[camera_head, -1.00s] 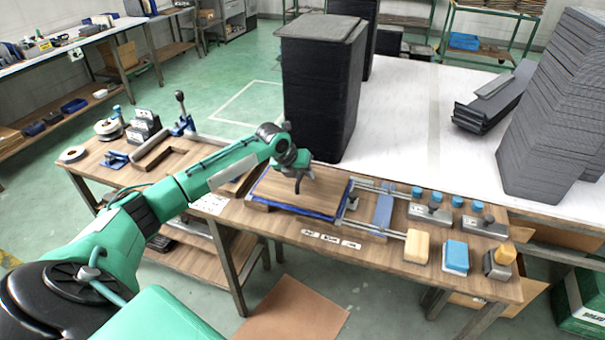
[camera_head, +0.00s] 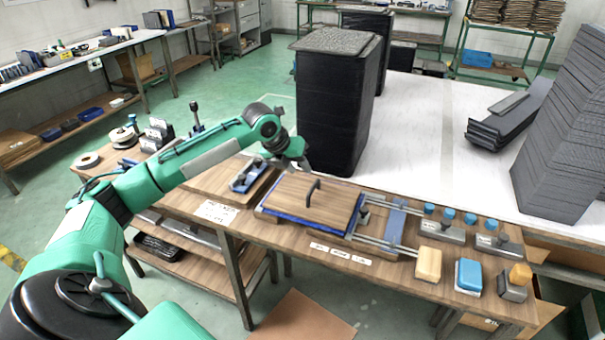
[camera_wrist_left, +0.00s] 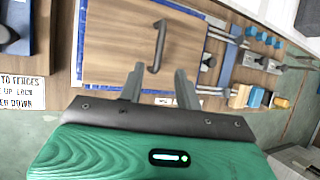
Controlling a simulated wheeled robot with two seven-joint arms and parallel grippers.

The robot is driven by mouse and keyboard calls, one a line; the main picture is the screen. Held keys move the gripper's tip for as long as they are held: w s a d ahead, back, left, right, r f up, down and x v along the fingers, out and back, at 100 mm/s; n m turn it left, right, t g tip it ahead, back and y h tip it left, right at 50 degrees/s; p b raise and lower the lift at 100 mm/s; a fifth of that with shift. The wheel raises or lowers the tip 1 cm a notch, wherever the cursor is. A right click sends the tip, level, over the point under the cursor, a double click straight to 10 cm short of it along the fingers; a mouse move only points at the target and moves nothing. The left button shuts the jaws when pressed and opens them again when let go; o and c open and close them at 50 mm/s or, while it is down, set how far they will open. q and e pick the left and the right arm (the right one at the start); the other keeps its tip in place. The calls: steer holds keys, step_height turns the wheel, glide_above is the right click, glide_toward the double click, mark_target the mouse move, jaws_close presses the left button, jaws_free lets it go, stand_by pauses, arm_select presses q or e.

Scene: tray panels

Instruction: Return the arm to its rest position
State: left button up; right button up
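A wooden panel (camera_head: 290,190) with a dark arched handle (camera_head: 313,191) lies flat on a blue-edged tray (camera_head: 352,229) on the wooden bench. The panel (camera_wrist_left: 112,45) and handle (camera_wrist_left: 159,46) also show in the left wrist view. My left gripper (camera_head: 297,160) hangs above the far edge of the panel, apart from the handle. In the wrist view its two fingers (camera_wrist_left: 159,76) stand apart with nothing between them, and the handle shows past their tips. My right gripper is not in view.
Tall black stacks (camera_head: 335,105) stand just behind the bench, close to my left arm. A blue clamp (camera_head: 247,176) sits left of the tray. A yellow block (camera_head: 428,264), a blue block (camera_head: 468,275) and blue-capped parts stand at right. Green floor is open at left.

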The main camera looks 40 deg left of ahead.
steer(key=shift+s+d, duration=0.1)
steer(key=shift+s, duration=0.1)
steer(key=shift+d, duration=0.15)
